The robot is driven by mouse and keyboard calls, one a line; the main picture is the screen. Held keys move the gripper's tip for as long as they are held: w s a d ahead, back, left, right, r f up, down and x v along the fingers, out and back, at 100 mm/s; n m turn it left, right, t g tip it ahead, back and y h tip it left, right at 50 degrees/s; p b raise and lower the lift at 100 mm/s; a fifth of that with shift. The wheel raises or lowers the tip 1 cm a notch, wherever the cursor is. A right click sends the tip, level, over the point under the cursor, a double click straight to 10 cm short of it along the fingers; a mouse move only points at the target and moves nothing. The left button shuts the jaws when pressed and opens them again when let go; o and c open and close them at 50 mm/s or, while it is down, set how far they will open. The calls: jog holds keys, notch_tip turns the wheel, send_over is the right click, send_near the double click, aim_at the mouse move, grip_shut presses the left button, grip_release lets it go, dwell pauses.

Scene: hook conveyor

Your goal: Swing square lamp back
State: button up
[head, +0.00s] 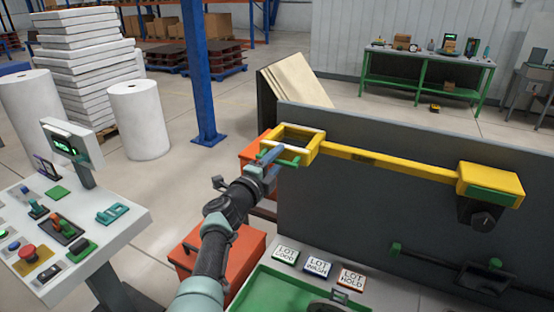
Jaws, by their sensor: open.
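The square lamp is a yellow square frame (312,138) with pale edging, in the middle of the head view. It sits at the left end of a yellow arm (400,163) that runs right to a yellow and green pivot block (490,182) on the dark panel. My gripper (276,158) is at the lamp's left front side, next to a green bar on the frame's lower edge. Its jaws are open. I cannot tell whether a finger touches the lamp or the bar, since they overlap in this view.
A dark grey panel (420,225) stands behind and below the lamp arm. Below are a green tray (270,290) and several LOT signs (317,268). An orange box (222,255) stands below my arm. A control desk (110,228) is at left, and a blue post (197,80) stands behind.

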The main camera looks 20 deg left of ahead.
jog(key=shift+s+p, duration=0.15)
jog(key=shift+p, duration=0.15)
jog(key=s+a+p, duration=0.1)
jog(key=s+p, duration=0.7)
jog(key=s, duration=0.4)
jog(key=shift+s+a, duration=0.3)
jog(key=shift+a, duration=0.05)
jog(key=d+r+n+t+y+b, duration=0.1)
jog(key=d+r+n+t+b, duration=0.4)
jog(key=r, duration=0.8)
jog(key=d+r+n+t+y+b, duration=0.1)
jog(key=d+r+n+t+y, duration=0.15)
jog(key=d+r, duration=0.8)
jog(key=s+d+r+n+b, duration=0.2)
jog(key=s+r+n, duration=0.2)
jog(key=s, duration=0.3)
jog(key=s+d+r+n+t+b, duration=0.1)
jog(key=s+d+r+n+b, duration=0.1)
jog(key=s, duration=0.6)
jog(key=s+d+r+n+t+b, duration=0.1)
jog(key=s+d+r+n+b, duration=0.1)
jog(key=s+d+r+n, duration=0.2)
jog(key=s+r+n+h, duration=0.1)
jog(key=s+r+n, duration=0.1)
jog(key=s+r, duration=0.1)
jog(key=shift+s+r+b, duration=0.2)
jog(key=shift+b, duration=0.1)
